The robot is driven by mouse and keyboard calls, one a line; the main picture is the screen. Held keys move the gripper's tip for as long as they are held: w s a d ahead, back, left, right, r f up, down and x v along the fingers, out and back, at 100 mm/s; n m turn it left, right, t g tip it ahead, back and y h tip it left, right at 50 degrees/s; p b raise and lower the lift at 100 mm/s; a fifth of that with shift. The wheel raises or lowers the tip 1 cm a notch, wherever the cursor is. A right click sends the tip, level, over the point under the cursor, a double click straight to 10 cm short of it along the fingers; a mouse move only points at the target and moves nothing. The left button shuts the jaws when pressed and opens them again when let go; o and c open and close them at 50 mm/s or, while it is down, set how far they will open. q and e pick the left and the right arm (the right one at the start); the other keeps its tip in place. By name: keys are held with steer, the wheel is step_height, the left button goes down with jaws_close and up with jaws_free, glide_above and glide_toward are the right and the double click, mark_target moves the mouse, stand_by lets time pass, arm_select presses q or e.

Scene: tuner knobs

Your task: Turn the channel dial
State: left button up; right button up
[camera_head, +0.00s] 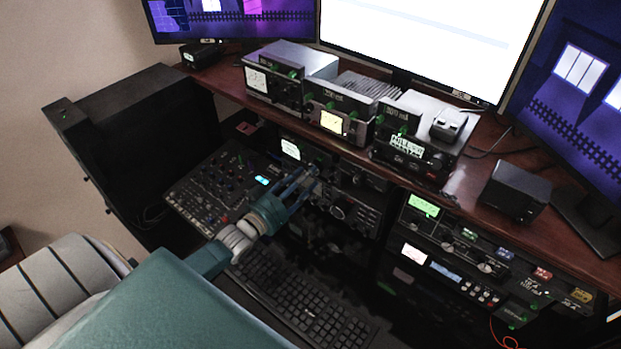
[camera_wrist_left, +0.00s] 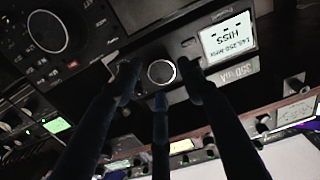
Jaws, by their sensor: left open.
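A round silver-faced knob (camera_wrist_left: 161,72) sits on a dark radio panel in the left wrist view, beside a lit display (camera_wrist_left: 228,38) that appears upside down. I cannot tell for certain whether this knob is the channel dial. My left gripper (camera_head: 312,175) reaches to the radio under the desk shelf in the head view. In the left wrist view its dark fingers (camera_wrist_left: 160,82) are open and spread around the knob, one on each side and one below it in the picture. Contact cannot be told. My right gripper is not in view.
A larger dial (camera_wrist_left: 46,31) sits on another unit at the upper left of the wrist view. A mixer panel (camera_head: 213,190), a keyboard (camera_head: 305,305) and a stack of devices (camera_head: 440,255) surround my left arm. The wooden shelf (camera_head: 475,185) overhangs the radios.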

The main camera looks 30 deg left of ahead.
arm_select(q)
steer(key=shift+w+d+b, duration=0.1)
steer(key=shift+w+b, duration=0.2)
steer(key=shift+w, duration=0.9)
steer(key=c, duration=0.8)
steer(key=shift+c, duration=0.2)
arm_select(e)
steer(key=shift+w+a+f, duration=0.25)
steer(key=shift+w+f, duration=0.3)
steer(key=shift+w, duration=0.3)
arm_select(q)
steer(key=shift+m, duration=0.4)
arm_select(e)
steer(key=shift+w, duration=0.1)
arm_select(q)
steer(key=shift+a+f+m+b, duration=0.1)
steer(key=shift+m+b, duration=0.3)
steer(key=shift+m, duration=2.35)
steer(key=shift+a+m+b, duration=0.1)
steer(key=shift+m+b, duration=0.3)
steer(key=shift+m, duration=2.35)
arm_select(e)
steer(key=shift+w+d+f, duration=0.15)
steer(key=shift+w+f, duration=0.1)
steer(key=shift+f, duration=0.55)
